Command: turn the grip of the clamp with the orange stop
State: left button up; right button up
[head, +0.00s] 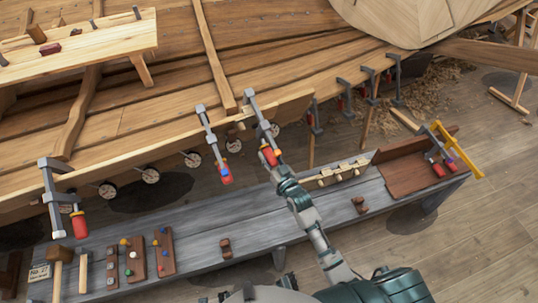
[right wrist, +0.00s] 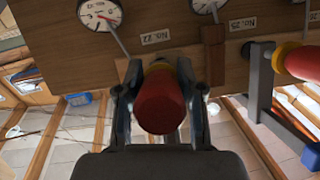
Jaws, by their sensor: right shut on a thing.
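Several grey clamps with red grips hang along the plank edge of the hull. My right gripper (head: 272,160) is around the red grip (head: 267,152) of the clamp (head: 257,112) near the middle. In the right wrist view its two fingers (right wrist: 160,105) are shut on either side of this red grip (right wrist: 160,100), which points at the camera. A yellow-orange stop (right wrist: 158,65) shows behind it; its exact shade is hard to tell. A neighbouring clamp (right wrist: 262,80) with a red grip and yellow stop is at the right. My left gripper is not in view.
Another clamp (head: 207,130) hangs close left of the held one, and one (head: 48,190) at far left. Round dials (head: 192,159) line the plank. The grey bench (head: 190,220) below carries boards with coloured knobs (head: 163,250), mallets (head: 58,265) and a brown tray (head: 405,172).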

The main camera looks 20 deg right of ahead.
jog(key=shift+r+m+y, duration=0.15)
jog(key=shift+m+y, duration=0.35)
jog(key=shift+y, duration=0.3)
jog(key=shift+m, duration=0.5)
jog(key=shift+m+y+b, duration=0.5)
jog(key=shift+m+y, duration=0.1)
jog(key=shift+y, duration=0.1)
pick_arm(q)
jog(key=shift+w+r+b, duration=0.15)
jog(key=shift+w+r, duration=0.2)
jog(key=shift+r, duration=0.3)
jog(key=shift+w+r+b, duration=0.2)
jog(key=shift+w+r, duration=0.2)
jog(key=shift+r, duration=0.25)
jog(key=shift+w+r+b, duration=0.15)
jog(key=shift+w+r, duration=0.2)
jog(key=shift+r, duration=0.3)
pick_arm(e)
jog(key=shift+a+r+m+y, duration=0.1)
jog(key=shift+m+y, duration=0.4)
jog(key=o, duration=1.2)
jog(key=shift+c, duration=0.2)
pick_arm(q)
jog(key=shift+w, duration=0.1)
